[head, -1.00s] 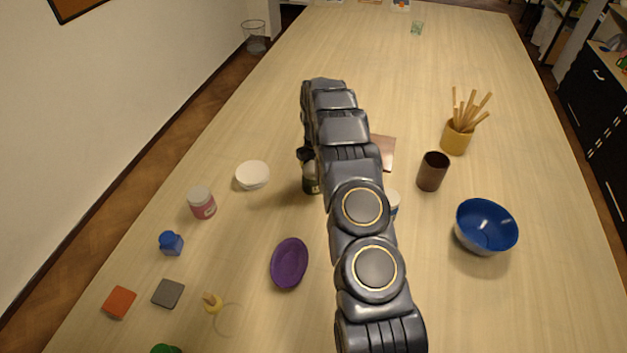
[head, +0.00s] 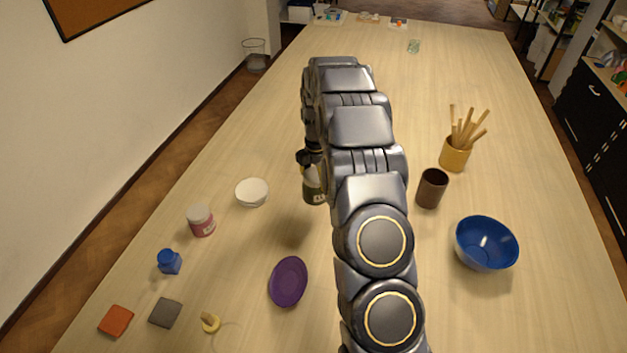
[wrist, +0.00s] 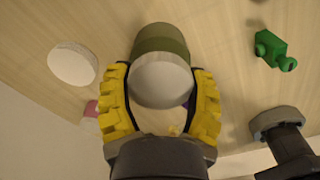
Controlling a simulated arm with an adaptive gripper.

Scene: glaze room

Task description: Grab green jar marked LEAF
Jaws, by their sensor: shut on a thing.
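A dark green jar (head: 314,190) with a pale lid is held by my gripper (head: 309,158), which is partly hidden behind my arm in the head view. A small part of a light label shows on the jar, too little to read. In the wrist view the yellow fingers of my gripper (wrist: 161,80) are closed around the jar (wrist: 160,42) from both sides, with its whitish lid towards the camera. The jar looks upright and clear of the table, with a shadow below it.
A brown cup (head: 432,188), brush pot (head: 455,154) and blue bowl (head: 486,244) stand right. A green object (wrist: 270,48) shows in the wrist view.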

